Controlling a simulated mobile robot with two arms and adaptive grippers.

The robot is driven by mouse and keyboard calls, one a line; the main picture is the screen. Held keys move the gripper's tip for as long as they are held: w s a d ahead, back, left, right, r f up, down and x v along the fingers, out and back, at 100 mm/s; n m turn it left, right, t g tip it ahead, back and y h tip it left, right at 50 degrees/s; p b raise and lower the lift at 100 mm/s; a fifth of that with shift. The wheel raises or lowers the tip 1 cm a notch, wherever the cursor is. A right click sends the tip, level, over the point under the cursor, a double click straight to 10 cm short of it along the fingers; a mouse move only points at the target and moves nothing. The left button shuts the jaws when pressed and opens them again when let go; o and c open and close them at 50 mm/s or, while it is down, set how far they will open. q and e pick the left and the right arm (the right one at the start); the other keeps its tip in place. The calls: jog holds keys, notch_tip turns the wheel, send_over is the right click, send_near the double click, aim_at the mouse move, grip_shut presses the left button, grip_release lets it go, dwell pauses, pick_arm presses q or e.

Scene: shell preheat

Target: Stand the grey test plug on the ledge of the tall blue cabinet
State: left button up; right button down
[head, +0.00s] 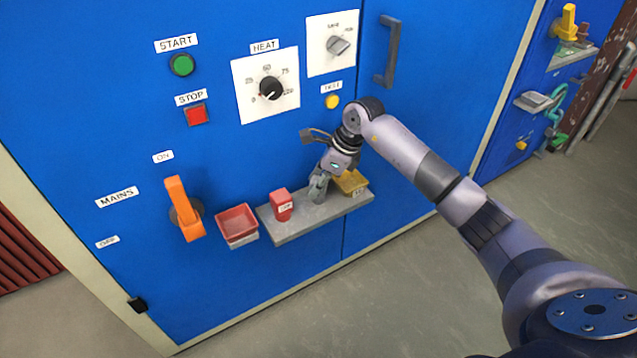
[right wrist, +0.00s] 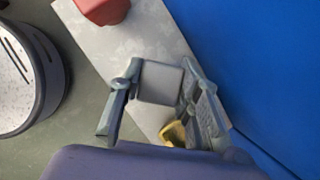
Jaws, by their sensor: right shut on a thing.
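The grey test plug (right wrist: 158,82) is between the two fingers of my right gripper (right wrist: 160,95), which is shut on it. In the head view the right gripper (head: 319,186) points down at the ledge (head: 308,222) of the tall blue cabinet (head: 225,135). It is between a red block and a yellow piece. The plug is over the grey ledge (right wrist: 140,38) in the wrist view. I cannot tell whether its base touches the ledge. In the head view the plug is largely hidden by the gripper. My left gripper is not in view.
The red block (head: 282,205) stands on the ledge left of the gripper. The yellow piece (head: 350,183) is close on the right and partly hidden. A red tray (head: 237,223) is left of the ledge. An orange mains handle (head: 184,210) juts out farther left.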

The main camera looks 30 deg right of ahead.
jog(key=shift+f, duration=0.1)
jog(key=c, duration=1.5)
grip_release()
jog(key=shift+c, duration=0.2)
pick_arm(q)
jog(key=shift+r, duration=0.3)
pick_arm(e)
jog(key=o, duration=0.4)
jog(key=shift+c, duration=0.2)
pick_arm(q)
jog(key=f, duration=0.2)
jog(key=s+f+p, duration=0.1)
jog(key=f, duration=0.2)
pick_arm(e)
jog(key=v, duration=1.2)
